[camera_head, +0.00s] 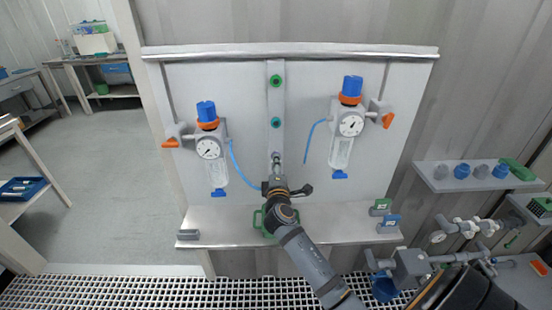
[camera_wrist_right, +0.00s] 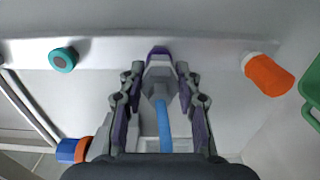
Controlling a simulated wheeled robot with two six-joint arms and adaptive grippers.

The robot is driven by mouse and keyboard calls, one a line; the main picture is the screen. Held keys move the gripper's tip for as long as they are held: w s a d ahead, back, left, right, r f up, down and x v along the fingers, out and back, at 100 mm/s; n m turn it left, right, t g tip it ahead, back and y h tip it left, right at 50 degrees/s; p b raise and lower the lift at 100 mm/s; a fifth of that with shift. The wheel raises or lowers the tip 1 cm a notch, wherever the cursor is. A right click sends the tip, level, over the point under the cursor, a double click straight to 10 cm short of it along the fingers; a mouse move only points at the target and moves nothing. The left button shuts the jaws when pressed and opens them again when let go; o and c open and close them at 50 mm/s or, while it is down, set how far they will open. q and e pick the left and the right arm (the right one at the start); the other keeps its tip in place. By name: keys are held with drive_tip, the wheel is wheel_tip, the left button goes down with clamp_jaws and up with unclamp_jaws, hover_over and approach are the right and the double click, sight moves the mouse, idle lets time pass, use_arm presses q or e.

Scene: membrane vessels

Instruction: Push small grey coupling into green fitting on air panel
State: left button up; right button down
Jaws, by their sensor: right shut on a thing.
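The air panel (camera_head: 310,105) stands behind a narrow shelf. Its central vertical strip carries a green fitting (camera_head: 276,81) at the top and a teal-green fitting (camera_head: 276,122) below it, also in the right wrist view (camera_wrist_right: 62,60). My right gripper (camera_head: 277,178) is at the strip's lower part, shut on the small grey coupling (camera_wrist_right: 158,91), with a blue hose (camera_wrist_right: 165,125) running back from it. A purple fitting (camera_wrist_right: 157,52) lies straight beyond the coupling; I cannot tell whether they touch. My left gripper is not in view.
Regulators with gauges flank the strip: left (camera_head: 209,148), right (camera_head: 350,125). An orange-and-white part (camera_wrist_right: 268,76) sits right of the gripper in the wrist view. A green handle (camera_head: 262,222) is on the shelf by my arm. Grey valves (camera_head: 410,268) stand lower right.

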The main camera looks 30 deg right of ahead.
drive_tip(key=shift+s+a+r, duration=0.1)
drive_tip(key=shift+s+a, duration=0.2)
drive_tip(key=shift+s, duration=0.1)
drive_tip(key=shift+s+a, duration=0.1)
drive_tip(key=shift+s, duration=0.1)
drive_tip(key=shift+v, duration=1.8)
wheel_tip(320, 180, up, 26)
drive_tip(key=p, duration=1.9)
drive_tip(key=shift+s+a+p, duration=0.25)
drive_tip(key=shift+s+p, duration=0.15)
drive_tip(key=shift+x, duration=2.9)
